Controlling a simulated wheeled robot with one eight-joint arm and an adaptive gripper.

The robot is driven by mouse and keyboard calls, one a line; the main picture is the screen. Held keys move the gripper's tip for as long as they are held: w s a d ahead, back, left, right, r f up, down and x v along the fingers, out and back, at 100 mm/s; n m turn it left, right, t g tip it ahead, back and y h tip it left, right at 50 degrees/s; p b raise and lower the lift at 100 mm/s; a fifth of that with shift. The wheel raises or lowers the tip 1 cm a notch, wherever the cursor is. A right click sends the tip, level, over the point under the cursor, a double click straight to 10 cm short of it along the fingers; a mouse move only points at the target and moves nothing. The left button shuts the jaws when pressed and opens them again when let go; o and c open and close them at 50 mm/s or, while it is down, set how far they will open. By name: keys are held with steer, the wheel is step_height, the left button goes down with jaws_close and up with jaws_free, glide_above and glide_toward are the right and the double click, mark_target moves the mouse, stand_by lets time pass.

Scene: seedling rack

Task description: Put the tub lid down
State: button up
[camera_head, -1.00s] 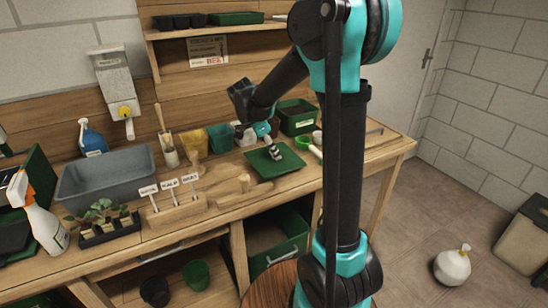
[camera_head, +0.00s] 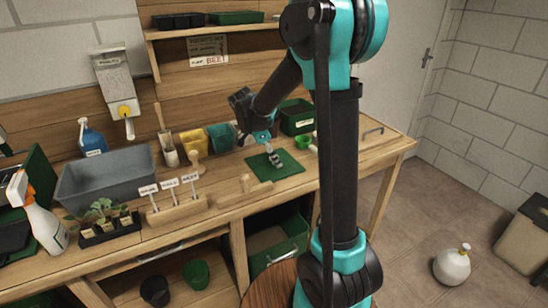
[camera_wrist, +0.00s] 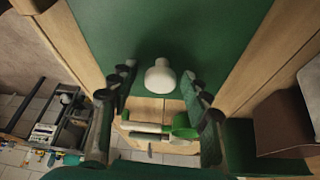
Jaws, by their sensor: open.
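The green tub lid (camera_head: 290,167) lies flat on the wooden bench, right of the middle of the head view. In the wrist view the lid (camera_wrist: 215,35) fills the upper middle, with its white knob (camera_wrist: 160,77) showing. My gripper (camera_head: 275,162) is right over the lid. In the wrist view my gripper (camera_wrist: 160,88) is open, with its fingers on both sides of the knob and gaps between them and it. An open green tub (camera_head: 297,118) with a label stands on the bench behind the lid.
A green cup (camera_head: 303,141) and white-handled tools are close to the lid's right edge. Pots (camera_head: 220,136) stand behind it. A wooden block with labels (camera_head: 177,212), a seedling tray (camera_head: 108,228) and a grey basin (camera_head: 105,178) are to the left. The bench's right end is mostly clear.

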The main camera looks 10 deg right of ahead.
steer(key=shift+r, duration=0.1)
steer(key=v, duration=1.2)
